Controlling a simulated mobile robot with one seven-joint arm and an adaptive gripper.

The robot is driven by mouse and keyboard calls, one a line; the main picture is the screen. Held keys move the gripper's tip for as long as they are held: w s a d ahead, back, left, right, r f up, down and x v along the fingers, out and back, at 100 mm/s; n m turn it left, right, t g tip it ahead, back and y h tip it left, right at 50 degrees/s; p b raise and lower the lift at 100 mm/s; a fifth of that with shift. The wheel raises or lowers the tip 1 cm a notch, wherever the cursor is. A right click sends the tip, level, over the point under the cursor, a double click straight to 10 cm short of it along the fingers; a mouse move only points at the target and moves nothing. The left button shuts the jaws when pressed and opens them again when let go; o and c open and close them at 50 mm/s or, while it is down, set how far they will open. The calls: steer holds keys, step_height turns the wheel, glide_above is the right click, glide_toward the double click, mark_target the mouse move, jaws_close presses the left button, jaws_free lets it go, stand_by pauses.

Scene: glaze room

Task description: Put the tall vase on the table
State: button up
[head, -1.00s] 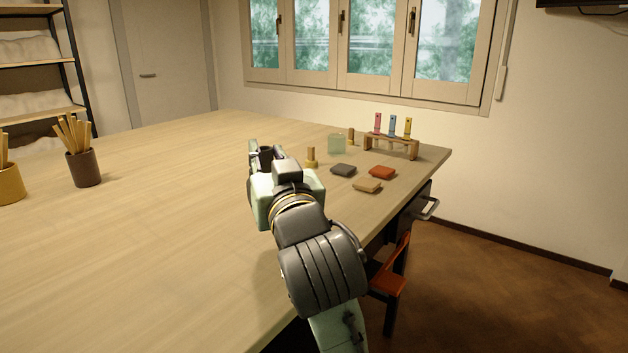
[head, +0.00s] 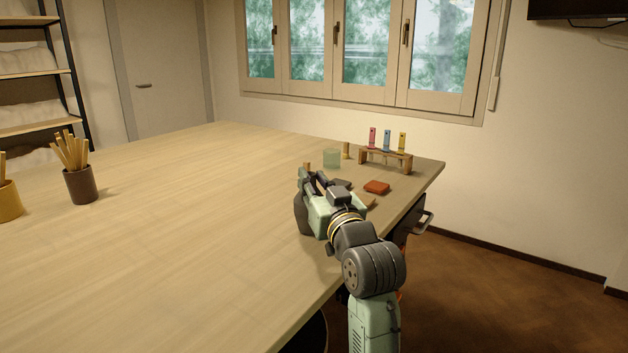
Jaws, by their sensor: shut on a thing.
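My gripper (head: 312,183) is over the right part of the table, near its right edge. It is shut on a dark brown vase, the tall vase (head: 301,216), whose rounded body shows to the left of the fingers. The vase looks about upright. Its neck and right side are hidden by my gripper. Its base is low over the table (head: 170,235), and I cannot tell whether it touches the top.
A brown pot of wooden tools (head: 80,185) stands left. The table's middle is clear.

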steer(key=shift+f, duration=0.15)
steer(key=o, duration=1)
steer(key=shift+c, duration=0.2)
steer(key=shift+r, duration=0.3)
steer(key=b+v, duration=0.2)
steer(key=v, duration=1)
steer(key=shift+b, duration=0.35)
steer(key=shift+f, duration=0.1)
